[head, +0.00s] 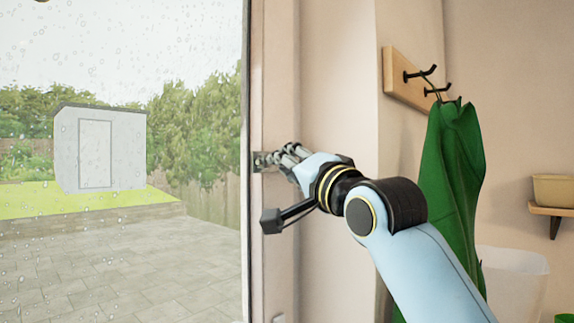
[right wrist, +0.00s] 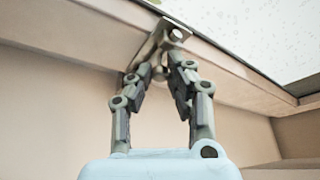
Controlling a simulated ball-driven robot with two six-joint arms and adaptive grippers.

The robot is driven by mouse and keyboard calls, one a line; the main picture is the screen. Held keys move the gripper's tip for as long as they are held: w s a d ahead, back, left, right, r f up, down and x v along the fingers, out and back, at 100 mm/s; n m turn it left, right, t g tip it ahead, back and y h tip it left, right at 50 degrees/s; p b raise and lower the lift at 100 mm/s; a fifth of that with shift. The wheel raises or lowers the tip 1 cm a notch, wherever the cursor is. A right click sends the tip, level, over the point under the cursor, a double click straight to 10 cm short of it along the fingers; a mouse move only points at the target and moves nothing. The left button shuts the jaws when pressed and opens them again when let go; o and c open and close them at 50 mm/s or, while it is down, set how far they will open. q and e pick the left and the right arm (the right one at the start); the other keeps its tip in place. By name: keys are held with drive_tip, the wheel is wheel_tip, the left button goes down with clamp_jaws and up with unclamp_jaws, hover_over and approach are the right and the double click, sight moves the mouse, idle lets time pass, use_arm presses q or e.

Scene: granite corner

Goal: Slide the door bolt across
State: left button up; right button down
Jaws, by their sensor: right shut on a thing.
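The door bolt (head: 259,161) is a small metal fitting at the edge of the glazed door, beside the frame. In the right wrist view the bolt (right wrist: 160,42) shows as a metal plate with a round end, between and beyond my fingertips. My right gripper (head: 275,157) reaches it from the right. In the right wrist view the fingers of my right gripper (right wrist: 160,75) close in on the bolt's knob, which they mostly hide. How far the bolt is slid cannot be made out. My left gripper is not in view.
The rain-spotted glass (head: 120,250) fills the left side, with a patio and shed beyond. A wooden hook rail (head: 395,75) with a green cloth (head: 450,160) hangs right of my arm. A tan container (head: 552,189) stands on a shelf at far right.

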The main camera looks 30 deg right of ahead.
drive_tip(key=d, duration=0.1)
drive_tip(key=w+d, duration=0.1)
drive_tip(key=d, duration=0.1)
drive_tip(key=shift+w+d, duration=0.15)
drive_tip(key=shift+w, duration=0.05)
drive_tip(key=c, duration=1.6)
unclamp_jaws()
drive_tip(key=o, duration=0.3)
drive_tip(key=shift+d, duration=0.3)
drive_tip(key=shift+o, duration=0.2)
drive_tip(key=shift+a, duration=0.1)
drive_tip(key=v, duration=1.2)
